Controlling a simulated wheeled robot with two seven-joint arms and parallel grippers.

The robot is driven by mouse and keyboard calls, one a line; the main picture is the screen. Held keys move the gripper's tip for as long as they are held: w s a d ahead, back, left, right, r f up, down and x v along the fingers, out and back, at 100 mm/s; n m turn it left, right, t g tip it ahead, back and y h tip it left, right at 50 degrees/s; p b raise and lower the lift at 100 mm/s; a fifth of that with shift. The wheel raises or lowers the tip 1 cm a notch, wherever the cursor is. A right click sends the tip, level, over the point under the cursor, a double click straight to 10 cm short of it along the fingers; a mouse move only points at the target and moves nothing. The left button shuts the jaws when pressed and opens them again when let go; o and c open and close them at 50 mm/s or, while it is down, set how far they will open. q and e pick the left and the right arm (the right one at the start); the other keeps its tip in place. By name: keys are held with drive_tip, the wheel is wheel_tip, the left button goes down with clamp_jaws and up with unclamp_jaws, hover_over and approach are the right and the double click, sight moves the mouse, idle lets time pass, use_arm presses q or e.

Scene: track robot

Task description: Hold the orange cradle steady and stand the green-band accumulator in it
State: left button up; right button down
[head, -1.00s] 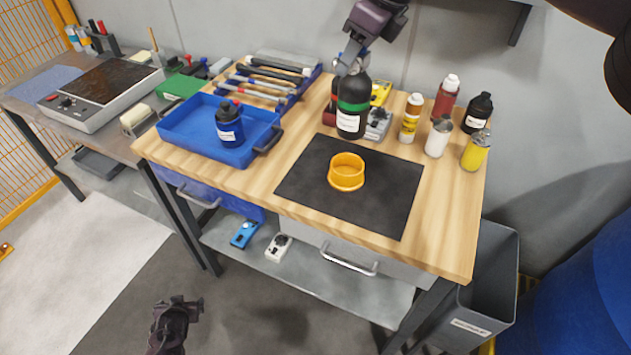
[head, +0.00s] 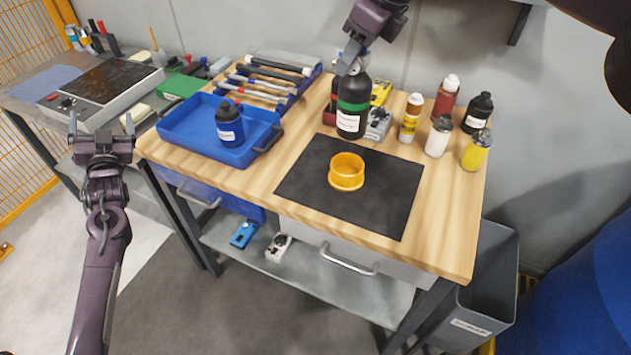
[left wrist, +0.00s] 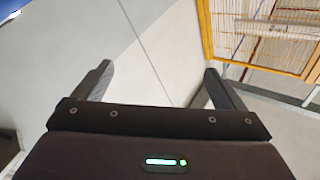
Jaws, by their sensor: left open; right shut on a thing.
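The orange cradle (head: 347,172), a short open ring, stands on the black mat (head: 310,185) on the wooden bench. The green-band accumulator (head: 352,106), a black bottle with a green band and white label, is upright behind the cradle. My right gripper (head: 350,66) is shut on its top; I cannot tell whether its base touches the bench. My left gripper (head: 101,122) is open and empty, left of the bench and well away from the cradle.
Several bottles and cans, including a yellow can (head: 476,150), stand at the right back. Tools lie in a rack (head: 300,92) behind. The mat around the cradle is clear.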

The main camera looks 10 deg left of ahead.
use_arm(q)
drive_tip(key=w+d+r+m+t+h, duration=0.2)
drive_tip(key=d+r+m+t, duration=0.35)
drive_tip(key=r, duration=0.75)
drive_tip(key=w+d+f+m+g+h, duration=0.1)
drive_tip(key=w+d+f+m+h, duration=0.1)
drive_tip(key=d+m+h, duration=0.45)
drive_tip(key=w+d+f+m+g+h, duration=0.15)
drive_tip(key=d+m+h, duration=0.25)
drive_tip(key=d+m, duration=0.6)
drive_tip(key=m+g+h, duration=0.6)
drive_tip(key=m+g, duration=0.4)
drive_tip(key=m, duration=1.2)
approach(355, 166)
drive_tip(key=v, duration=0.5)
drive_tip(key=shift+s+d+r, duration=0.1)
drive_tip(key=shift+r, duration=0.05)
use_arm(e)
drive_tip(key=shift+r, duration=0.1)
use_arm(q)
drive_tip(key=shift+d+f+y, duration=0.2)
drive_tip(key=shift+y, duration=0.05)
drive_tip(key=x, duration=1.1)
drive_tip(key=shift+w+d, duration=0.1)
drive_tip(key=shift+w, duration=0.2)
